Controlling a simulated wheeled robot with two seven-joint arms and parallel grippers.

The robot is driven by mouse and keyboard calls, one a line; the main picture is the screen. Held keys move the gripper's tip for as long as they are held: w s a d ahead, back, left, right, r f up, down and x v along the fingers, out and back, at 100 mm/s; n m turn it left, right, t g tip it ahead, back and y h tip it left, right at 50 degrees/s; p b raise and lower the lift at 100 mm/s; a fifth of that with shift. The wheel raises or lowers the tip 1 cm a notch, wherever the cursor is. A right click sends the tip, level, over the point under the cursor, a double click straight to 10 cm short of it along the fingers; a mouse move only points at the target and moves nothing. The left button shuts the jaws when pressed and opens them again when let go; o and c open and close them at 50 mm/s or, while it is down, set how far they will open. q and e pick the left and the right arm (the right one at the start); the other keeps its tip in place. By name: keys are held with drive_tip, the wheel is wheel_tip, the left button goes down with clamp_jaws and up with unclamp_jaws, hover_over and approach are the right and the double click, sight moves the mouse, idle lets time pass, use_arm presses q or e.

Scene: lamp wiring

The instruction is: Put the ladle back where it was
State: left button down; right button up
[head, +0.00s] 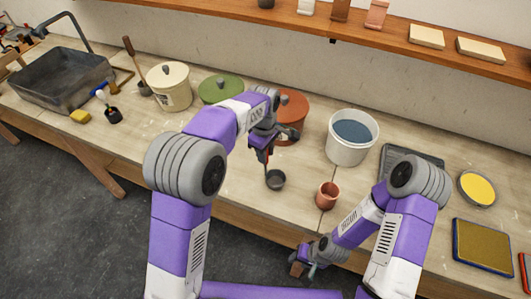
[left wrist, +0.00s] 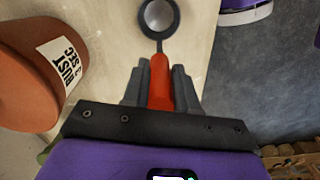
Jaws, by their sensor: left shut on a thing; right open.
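My left gripper (head: 264,143) is shut on the red handle of the ladle (head: 275,180). The ladle hangs with its dark grey round bowl lowest, in front of the rust-coloured lidded pot (head: 292,108). In the left wrist view the red handle (left wrist: 160,82) lies between the two fingers, and the bowl shows at the top. I cannot tell whether the bowl touches the bench. My right gripper (head: 303,264) is open and empty, low near the bench's front edge. The rust-coloured pot (left wrist: 25,75) with a white label is at the left in the wrist view.
A copper cup (head: 327,196) stands right of the ladle, and a white bucket of blue liquid (head: 341,151) behind it. Green (head: 220,88) and cream (head: 169,88) lidded pots stand left. A dark basin (head: 62,80) is far left. A shelf (head: 385,38) runs along the wall.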

use_arm(q)
drive_tip(key=shift+f, duration=0.2)
drive_tip(key=c, duration=0.9)
unclamp_jaws()
wheel_tip(320, 180, up, 12)
drive_tip(key=shift+a+r+p, duration=0.15)
drive_tip(key=shift+p, duration=0.95)
